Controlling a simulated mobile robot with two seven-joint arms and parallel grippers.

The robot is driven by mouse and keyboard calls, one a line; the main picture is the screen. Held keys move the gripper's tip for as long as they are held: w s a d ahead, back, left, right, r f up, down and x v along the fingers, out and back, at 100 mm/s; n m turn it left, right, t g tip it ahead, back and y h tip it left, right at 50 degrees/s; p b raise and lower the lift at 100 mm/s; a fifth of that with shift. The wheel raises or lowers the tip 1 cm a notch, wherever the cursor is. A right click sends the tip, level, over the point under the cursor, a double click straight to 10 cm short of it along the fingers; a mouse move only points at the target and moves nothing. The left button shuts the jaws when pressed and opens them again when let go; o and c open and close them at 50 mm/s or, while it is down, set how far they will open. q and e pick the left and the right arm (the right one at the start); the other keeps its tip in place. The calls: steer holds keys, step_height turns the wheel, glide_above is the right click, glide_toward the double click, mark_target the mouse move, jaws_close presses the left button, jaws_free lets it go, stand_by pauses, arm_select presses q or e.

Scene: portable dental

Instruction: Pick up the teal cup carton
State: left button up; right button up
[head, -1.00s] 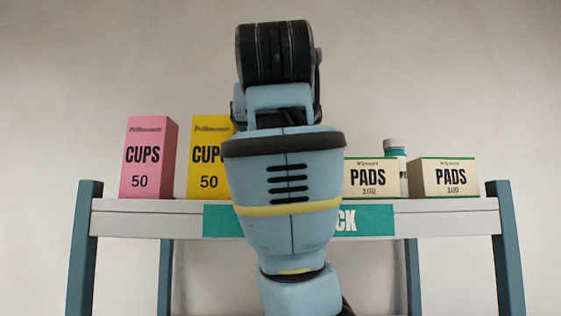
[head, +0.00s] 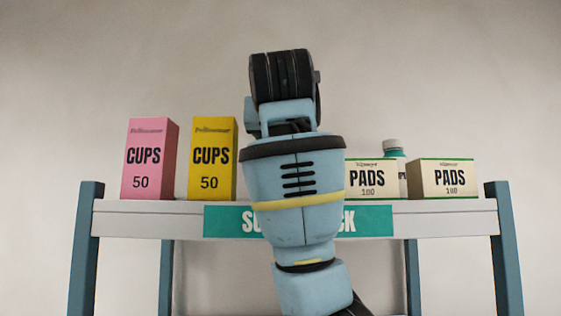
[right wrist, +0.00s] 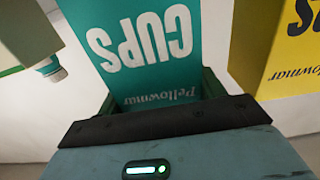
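The teal cup carton (right wrist: 150,50) fills the top middle of the right wrist view, its lettering upside down. In the head view it is hidden behind my right arm. My right gripper (right wrist: 160,92) has its dark green fingers on either side of the carton, near the end with the small brand name. The fingers look open around it. I cannot tell whether they touch it. The fingertips do not show in the head view. My left gripper is not in view.
A pink carton (head: 145,170) and a yellow carton (head: 207,170) stand left on the white shelf (head: 150,218). The yellow one is close beside the teal one in the wrist view (right wrist: 285,50).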

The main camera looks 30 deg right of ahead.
steer(key=c, duration=0.7)
steer(key=shift+r, duration=0.1)
steer(key=shift+r, duration=4.9)
